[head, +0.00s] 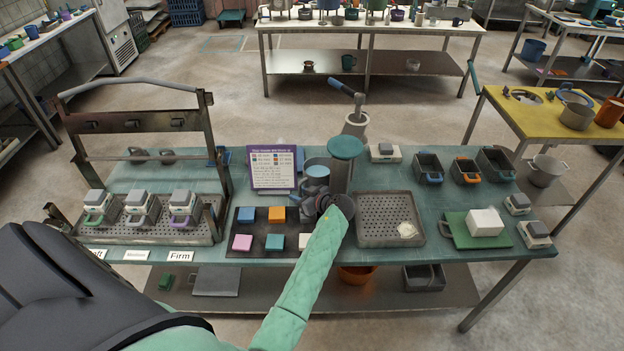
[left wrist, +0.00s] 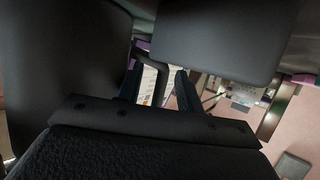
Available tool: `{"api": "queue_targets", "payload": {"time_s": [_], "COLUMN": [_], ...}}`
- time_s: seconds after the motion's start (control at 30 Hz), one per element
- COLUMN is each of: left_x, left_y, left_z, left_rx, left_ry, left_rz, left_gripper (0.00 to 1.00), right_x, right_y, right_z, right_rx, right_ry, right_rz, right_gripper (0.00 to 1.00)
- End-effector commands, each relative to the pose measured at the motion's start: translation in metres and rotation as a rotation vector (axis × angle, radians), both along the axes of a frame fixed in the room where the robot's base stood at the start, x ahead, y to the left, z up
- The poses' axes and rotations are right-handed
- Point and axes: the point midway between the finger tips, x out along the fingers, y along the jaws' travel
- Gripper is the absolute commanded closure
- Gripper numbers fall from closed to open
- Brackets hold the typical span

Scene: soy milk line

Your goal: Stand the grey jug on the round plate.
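My left gripper (head: 318,198) is over the front middle of the teal table, its arm in a green sleeve. In the left wrist view its two dark fingers (left wrist: 160,85) stand apart, with a dark curved bar (left wrist: 150,65) showing between them. A grey-blue open vessel (head: 317,167), which looks like the jug, stands just behind the gripper, its lower part partly hidden. I cannot tell whether the bar is its handle or whether the fingers touch it. A round teal plate (head: 345,147) sits high on a grey column, right of the vessel. My right gripper is not in view.
A purple-edged sign (head: 273,170) stands left of the vessel. A dark mat (head: 260,227) with coloured blocks lies in front. A perforated tray (head: 385,237) is to the right, a press frame (head: 135,120) to the left. A crank handle (head: 340,86) rises behind the plate.

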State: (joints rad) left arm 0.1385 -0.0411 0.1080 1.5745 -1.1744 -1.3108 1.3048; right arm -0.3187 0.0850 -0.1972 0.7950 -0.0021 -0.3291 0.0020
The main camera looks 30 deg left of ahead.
Motion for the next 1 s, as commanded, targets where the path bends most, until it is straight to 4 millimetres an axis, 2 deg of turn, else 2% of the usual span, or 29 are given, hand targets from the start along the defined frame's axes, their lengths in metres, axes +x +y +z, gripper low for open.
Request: {"api": "queue_targets", "payload": {"time_s": [0.17,0.37,1.0], "left_x": [-0.0002,-0.0002,0.0000], "left_y": [0.0005,0.0006,0.0006], "left_z": [-0.0003,-0.0001,0.0003], "left_rx": [0.000,0.001,0.001], "left_ry": [0.000,0.000,0.000], "left_rz": [0.001,0.001,0.000], "left_gripper": [0.63,1.00,1.00], "right_x": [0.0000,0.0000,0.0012], "right_y": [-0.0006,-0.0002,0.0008], "right_z": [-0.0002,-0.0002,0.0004], "right_rx": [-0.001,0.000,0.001], "right_ry": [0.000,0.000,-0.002], "right_rz": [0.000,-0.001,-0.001], "right_gripper": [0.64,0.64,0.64]}}
